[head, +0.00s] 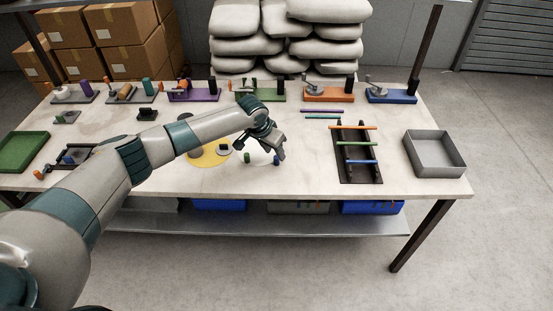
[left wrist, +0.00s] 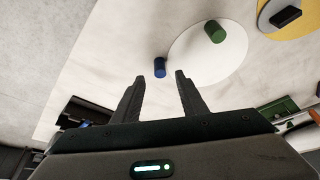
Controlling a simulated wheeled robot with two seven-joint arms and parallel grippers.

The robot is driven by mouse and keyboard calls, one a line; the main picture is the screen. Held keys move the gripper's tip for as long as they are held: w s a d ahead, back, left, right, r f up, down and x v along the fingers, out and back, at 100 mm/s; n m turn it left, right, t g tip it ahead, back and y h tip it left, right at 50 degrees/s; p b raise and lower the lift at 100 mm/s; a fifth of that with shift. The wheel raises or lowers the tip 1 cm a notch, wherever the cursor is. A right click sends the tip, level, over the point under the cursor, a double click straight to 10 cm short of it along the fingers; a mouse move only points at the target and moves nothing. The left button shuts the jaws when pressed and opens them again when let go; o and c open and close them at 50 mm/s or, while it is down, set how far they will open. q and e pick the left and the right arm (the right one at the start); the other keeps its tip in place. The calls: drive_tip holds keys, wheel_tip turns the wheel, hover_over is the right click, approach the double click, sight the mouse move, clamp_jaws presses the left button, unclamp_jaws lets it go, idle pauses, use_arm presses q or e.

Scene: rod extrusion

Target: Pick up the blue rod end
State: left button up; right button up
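The blue rod end (left wrist: 160,67) is a small blue cylinder on the table beside the edge of a white disc (left wrist: 208,55). In the head view the blue rod end (head: 276,160) shows just below my left gripper (head: 277,150). In the left wrist view my left gripper (left wrist: 158,78) is open and empty, and the blue rod end lies ahead of the gap between its fingertips. A green rod end (left wrist: 215,32) stands on the white disc, and it also shows in the head view (head: 247,157). My right gripper is not in view.
A black rack (head: 358,172) holding orange, green and blue rods is to the right, with a grey tray (head: 434,153) beyond it. A yellow disc (head: 208,158) with a dark block lies left of the gripper. Coloured fixtures line the table's back edge.

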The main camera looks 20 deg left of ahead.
sight(276, 157)
use_arm(q)
drive_tip(key=shift+p+x, duration=0.3)
drive_tip(key=shift+x, duration=1.3)
drive_tip(key=shift+s+a, duration=0.1)
clamp_jaws()
